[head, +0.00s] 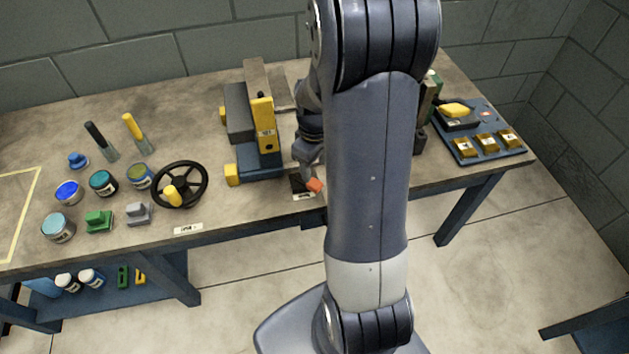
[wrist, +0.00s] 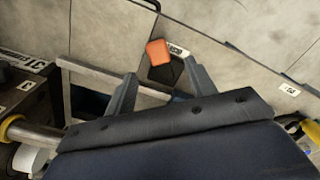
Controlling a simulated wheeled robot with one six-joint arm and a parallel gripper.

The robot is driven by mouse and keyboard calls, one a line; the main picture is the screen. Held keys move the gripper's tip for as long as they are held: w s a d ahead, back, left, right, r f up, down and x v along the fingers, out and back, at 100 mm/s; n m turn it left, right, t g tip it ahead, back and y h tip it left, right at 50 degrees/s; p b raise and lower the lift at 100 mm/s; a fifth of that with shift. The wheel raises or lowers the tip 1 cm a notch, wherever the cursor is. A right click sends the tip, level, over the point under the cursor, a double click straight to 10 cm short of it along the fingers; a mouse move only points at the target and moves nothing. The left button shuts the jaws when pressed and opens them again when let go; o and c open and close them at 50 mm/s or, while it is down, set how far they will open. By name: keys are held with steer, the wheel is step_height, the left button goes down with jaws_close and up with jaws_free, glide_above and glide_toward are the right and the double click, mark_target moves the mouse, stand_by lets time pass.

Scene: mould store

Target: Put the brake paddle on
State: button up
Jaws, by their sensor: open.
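The brake paddle appears to be the small orange-ended paddle (head: 315,185) on a dark base at the table's front edge, just right of the blue and yellow machine. In the wrist view the orange end (wrist: 157,52) lies ahead of the fingertips, with its black part (wrist: 168,72) behind it and a white label beside it. My gripper (wrist: 160,70) is open, with one finger to each side of the paddle in the picture. I see no contact. In the head view my arm hides part of my gripper (head: 310,165), which is above and behind the paddle.
The blue and yellow machine (head: 262,150) stands close left of my gripper. A black handwheel (head: 180,185) with a yellow knob is farther left, near several pots and handles. A blue tray (head: 478,133) with yellow pieces lies right.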

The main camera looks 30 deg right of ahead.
mark_target(316, 184)
steer(key=f, duration=0.7)
steer(key=shift+d+f, duration=0.2)
steer(key=shift+f, duration=0.05)
steer(key=c, duration=1)
